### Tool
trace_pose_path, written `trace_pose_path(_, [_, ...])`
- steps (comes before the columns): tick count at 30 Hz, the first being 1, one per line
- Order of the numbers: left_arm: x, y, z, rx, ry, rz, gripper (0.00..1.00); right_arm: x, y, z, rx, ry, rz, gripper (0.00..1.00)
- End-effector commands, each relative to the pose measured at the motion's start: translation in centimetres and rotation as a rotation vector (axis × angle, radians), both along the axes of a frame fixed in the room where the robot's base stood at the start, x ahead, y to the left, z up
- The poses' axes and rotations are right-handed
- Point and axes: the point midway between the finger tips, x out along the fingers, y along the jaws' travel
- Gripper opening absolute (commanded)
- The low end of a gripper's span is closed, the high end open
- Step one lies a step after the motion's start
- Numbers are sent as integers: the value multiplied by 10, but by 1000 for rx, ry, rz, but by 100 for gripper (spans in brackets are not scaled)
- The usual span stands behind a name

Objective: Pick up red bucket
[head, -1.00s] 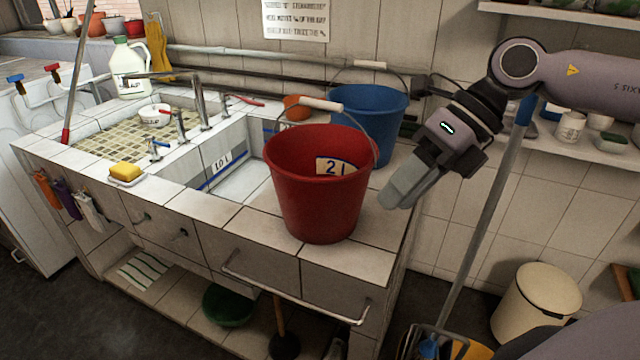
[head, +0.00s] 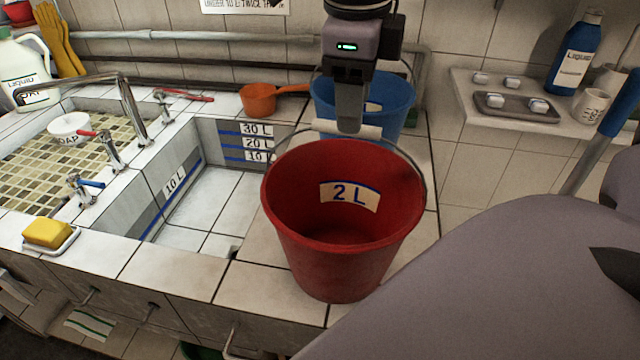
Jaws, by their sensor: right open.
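The red bucket (head: 345,270) stands upright on the tiled counter, right of the sink basin. It has a "2 L" label inside and looks empty. Its wire handle is raised, with a pale grip (head: 347,130) at the back of the rim. My right gripper (head: 349,126) points down at that grip, its fingers overlapping the grip in the head view. The gripper is open; I cannot tell whether the grip lies between the fingers. My left gripper is not in view.
A blue bucket (head: 395,105) stands close behind the red one. An orange scoop (head: 258,100) lies at the back. The sink basin (head: 208,205) is to the left. A shelf (head: 475,115) with bottle and tray is at the right. My arm covers the lower right.

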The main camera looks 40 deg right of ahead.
Motion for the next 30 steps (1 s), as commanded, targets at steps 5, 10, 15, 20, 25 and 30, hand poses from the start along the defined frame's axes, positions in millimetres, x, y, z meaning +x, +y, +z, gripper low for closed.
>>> trace_pose_path(5, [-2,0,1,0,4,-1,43,1,-2,-13,-7,4,2,49])
trace_pose_path(10, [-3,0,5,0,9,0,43,3,-5,-30,-5,6,2,49])
trace_pose_path(15, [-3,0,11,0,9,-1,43,5,-8,-52,-4,5,1,49])
trace_pose_path(20, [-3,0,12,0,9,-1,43,7,-11,-67,-4,1,0,49])
trace_pose_path(25, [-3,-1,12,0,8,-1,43,8,-11,-70,-4,-1,0,49])
trace_pose_path(30, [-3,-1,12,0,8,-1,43,8,-11,-69,-4,-1,0,29])
